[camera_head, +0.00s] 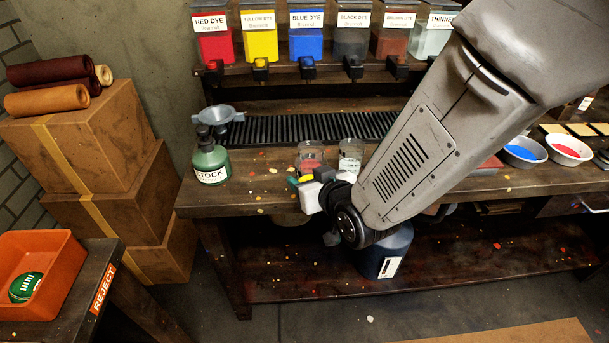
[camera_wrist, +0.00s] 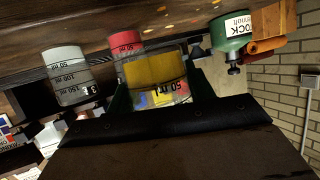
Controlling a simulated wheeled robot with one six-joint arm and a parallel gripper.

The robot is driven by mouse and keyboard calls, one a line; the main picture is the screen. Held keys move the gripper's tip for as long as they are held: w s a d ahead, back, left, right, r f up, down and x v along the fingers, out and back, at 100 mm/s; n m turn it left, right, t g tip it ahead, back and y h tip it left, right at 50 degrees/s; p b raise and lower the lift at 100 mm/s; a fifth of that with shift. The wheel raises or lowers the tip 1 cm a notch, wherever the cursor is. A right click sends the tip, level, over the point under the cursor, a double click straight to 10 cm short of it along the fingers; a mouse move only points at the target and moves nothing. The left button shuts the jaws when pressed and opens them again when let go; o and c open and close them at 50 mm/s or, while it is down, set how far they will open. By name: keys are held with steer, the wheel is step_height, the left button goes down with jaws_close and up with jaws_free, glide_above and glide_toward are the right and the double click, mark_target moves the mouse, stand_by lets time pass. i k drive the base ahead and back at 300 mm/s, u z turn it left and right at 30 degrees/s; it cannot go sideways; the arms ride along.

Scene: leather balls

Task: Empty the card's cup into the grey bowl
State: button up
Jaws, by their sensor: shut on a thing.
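My gripper (camera_head: 305,181) is low at the front edge of the bench. In the wrist view my gripper (camera_wrist: 160,92) is shut on a clear cup with yellow contents (camera_wrist: 155,72). The cup is between the dark fingers and looks roughly upright, in line with the cups behind it. A cup with red contents (camera_head: 311,160) and a pale grey cup (camera_head: 350,157) stand on the bench just behind; they also show in the wrist view, red (camera_wrist: 125,42) and grey (camera_wrist: 66,72). I cannot make out the card.
A green stock bottle (camera_head: 210,163) stands left on the bench. Labelled dye tanks (camera_head: 305,40) line the shelf above. Bowls with blue (camera_head: 523,151) and red (camera_head: 568,149) contents are at right. An orange reject bin (camera_head: 40,265) is at lower left.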

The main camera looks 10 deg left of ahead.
mark_target(523, 152)
steer(key=z, duration=2.45)
steer(key=k, duration=0.7)
steer(key=u, duration=1.3)
steer(key=i, duration=1)
steer(key=z, duration=0.05)
